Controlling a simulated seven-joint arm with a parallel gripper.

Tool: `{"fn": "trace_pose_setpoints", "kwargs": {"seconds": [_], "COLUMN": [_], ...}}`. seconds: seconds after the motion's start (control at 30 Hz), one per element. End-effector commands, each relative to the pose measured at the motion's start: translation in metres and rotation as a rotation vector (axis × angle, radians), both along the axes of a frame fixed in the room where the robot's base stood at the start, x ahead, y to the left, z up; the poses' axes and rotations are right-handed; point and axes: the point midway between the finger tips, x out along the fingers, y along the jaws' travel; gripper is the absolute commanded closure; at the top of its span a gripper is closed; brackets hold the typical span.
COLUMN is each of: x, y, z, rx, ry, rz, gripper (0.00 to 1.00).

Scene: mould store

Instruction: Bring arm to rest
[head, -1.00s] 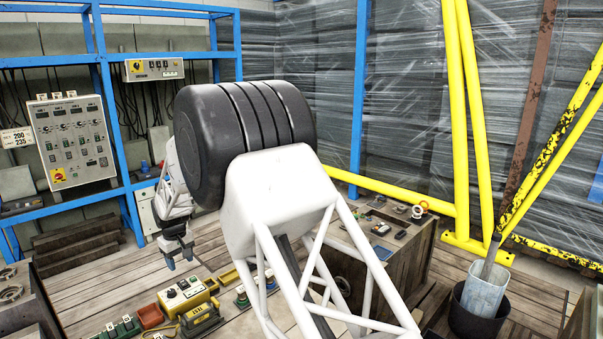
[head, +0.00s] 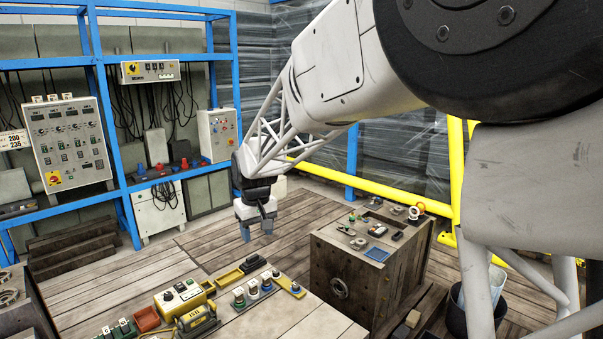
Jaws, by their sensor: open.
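My gripper (head: 257,228) hangs at the end of my white lattice arm, fingers pointing down. It is open, and I see nothing between its fingers. It is in the air over the wooden floor, beyond the low bench and left of the wooden chest (head: 333,270). My arm reaches in from the upper right and covers much of that side of the view.
The bench holds a yellow control box (head: 181,299), a yellow device (head: 197,320) and small coloured trays. Small parts and a blue tray (head: 377,254) lie on the chest. A blue rack (head: 112,120) stands behind. A black bin (head: 458,318) is partly hidden at right.

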Motion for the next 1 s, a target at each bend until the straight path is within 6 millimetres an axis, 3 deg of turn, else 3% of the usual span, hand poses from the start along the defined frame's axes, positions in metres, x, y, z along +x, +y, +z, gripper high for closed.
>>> {"fn": "trace_pose_setpoints", "kwargs": {"seconds": [0.1,0.5,1.0], "x": [-0.02,-0.095,-0.205], "y": [-0.032,-0.124,-0.216], "z": [0.015,0.047,0.06], "rx": [0.005,0.018,0.033], "ry": [-0.011,-0.038,-0.075], "rz": [-0.04,-0.171,-0.336], "gripper": [0.45,0.45,0.45]}}
